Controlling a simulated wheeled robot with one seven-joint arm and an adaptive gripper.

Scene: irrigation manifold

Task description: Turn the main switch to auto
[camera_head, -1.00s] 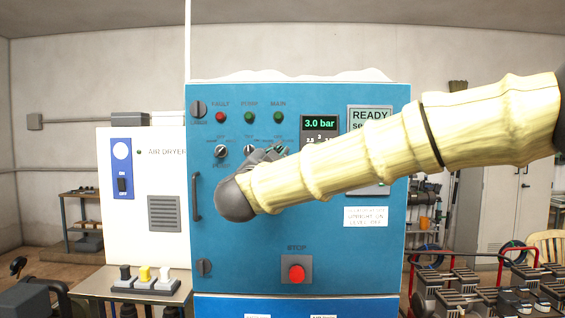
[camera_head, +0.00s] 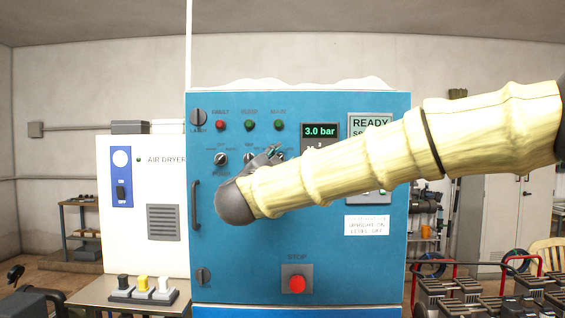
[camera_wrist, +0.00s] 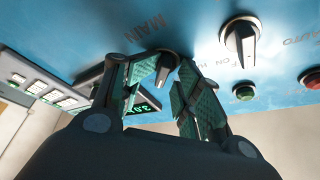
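The main switch (camera_wrist: 166,66) is a dark rotary knob on the blue panel, beside the word MAIN in the wrist view. My gripper (camera_wrist: 172,72) reaches up to the panel with its two green-padded fingers apart, one on each side of this knob. The fingertips are very near the knob; whether they touch it I cannot tell. Its pointer setting is partly hidden by the fingers. In the head view my gripper (camera_head: 267,156) is at the panel's upper middle and mostly covers the main switch there.
A second knob (camera_wrist: 240,40) stands close beside, with a green lamp (camera_wrist: 244,92) and a red lamp (camera_wrist: 311,78). On the blue cabinet (camera_head: 240,255) are a pressure display (camera_head: 320,131) reading 3.0 bar, a READY screen (camera_head: 370,121) and a red stop button (camera_head: 297,284).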

